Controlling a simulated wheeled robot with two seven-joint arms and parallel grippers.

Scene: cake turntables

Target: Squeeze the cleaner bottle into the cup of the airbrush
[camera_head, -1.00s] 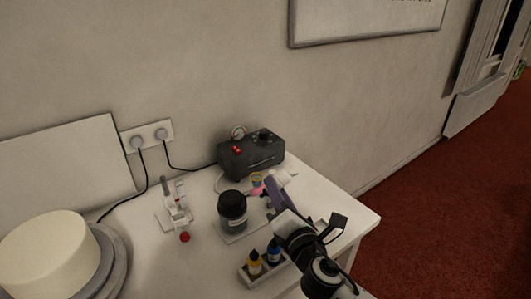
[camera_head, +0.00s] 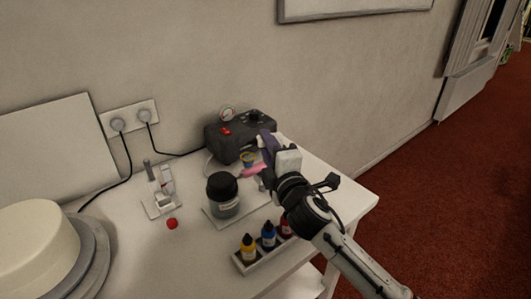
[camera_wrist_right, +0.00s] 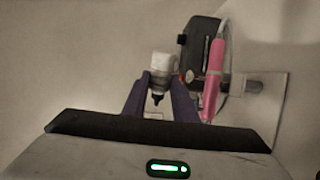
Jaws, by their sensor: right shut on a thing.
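My right gripper (camera_head: 268,148), with purple fingers, is raised over the right side of the table. In the right wrist view it is shut on the cleaner bottle (camera_wrist_right: 161,66), a pale bottle with its dark nozzle pointing down between the fingers. In the head view I cannot make out the bottle. The pink airbrush (camera_head: 254,170) is beside and below the fingers, at its holder; it also shows in the right wrist view (camera_wrist_right: 213,75), right of the bottle and apart from it. I cannot make out its cup. My left gripper is out of view.
A dark jar (camera_head: 223,195) stands on a plate left of my gripper. A dark compressor (camera_head: 238,137) is behind. A rack (camera_head: 268,256) of colored bottles is in front. A small yellow-and-blue thing (camera_head: 248,158) sits by the airbrush. A cake (camera_head: 36,238) stands left.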

